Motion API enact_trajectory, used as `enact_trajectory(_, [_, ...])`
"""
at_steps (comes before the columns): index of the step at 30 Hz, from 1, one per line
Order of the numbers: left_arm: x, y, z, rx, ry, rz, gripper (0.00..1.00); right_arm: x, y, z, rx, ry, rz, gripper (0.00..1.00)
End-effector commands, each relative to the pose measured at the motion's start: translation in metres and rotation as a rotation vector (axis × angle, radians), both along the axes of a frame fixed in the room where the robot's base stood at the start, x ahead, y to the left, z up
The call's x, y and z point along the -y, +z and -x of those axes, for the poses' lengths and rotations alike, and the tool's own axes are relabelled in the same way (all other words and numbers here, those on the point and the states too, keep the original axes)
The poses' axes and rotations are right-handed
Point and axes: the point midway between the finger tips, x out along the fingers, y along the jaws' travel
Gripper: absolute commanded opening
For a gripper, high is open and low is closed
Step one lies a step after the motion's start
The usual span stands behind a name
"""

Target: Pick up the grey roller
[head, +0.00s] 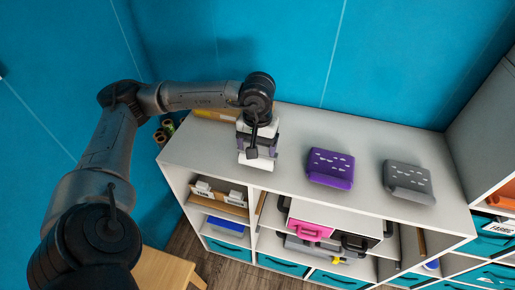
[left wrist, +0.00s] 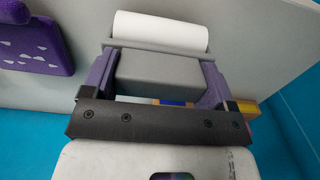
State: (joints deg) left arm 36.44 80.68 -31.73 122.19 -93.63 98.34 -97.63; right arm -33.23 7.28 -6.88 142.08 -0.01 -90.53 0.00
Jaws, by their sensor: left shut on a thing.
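The grey roller (left wrist: 158,68) shows in the left wrist view as a grey block with a thin grey bar along its far edge. My left gripper (left wrist: 157,60) has its two purple fingers closed on either side of this block. A white roll (left wrist: 160,30) lies just beyond the bar; I cannot tell whether it is joined to the grey roller. In the head view my left gripper (head: 257,148) points down over the left part of the cabinet top, and the arm hides most of the grey roller. My right gripper is not in view.
The light grey cabinet top (head: 290,130) also bears a purple holder (head: 331,168) and a dark grey holder (head: 409,181), right of my left gripper. Yellowish rolls (head: 163,130) stand by the cabinet's left end. A blue wall rises behind. Shelves below hold a pink case (head: 309,229).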

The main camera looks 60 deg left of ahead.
Motion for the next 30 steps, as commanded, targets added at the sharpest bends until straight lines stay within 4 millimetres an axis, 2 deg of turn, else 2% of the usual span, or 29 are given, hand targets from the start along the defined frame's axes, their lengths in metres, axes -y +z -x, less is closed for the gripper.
enact_trajectory(5, [0.001,0.030,-0.001,0.010,-0.001,0.003,0.54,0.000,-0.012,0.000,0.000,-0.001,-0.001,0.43])
enact_trajectory(12, [0.051,0.059,-0.016,0.011,-0.009,0.005,0.54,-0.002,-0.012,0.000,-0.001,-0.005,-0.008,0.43])
enact_trajectory(13, [0.052,0.065,-0.016,0.008,-0.004,0.001,0.54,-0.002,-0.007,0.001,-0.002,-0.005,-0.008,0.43])
enact_trajectory(21, [0.085,0.083,-0.025,0.006,-0.003,0.001,0.54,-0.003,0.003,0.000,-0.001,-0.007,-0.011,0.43])
enact_trajectory(30, [0.107,0.095,-0.031,0.004,-0.002,0.001,0.54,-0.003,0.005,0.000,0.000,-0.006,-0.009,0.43])
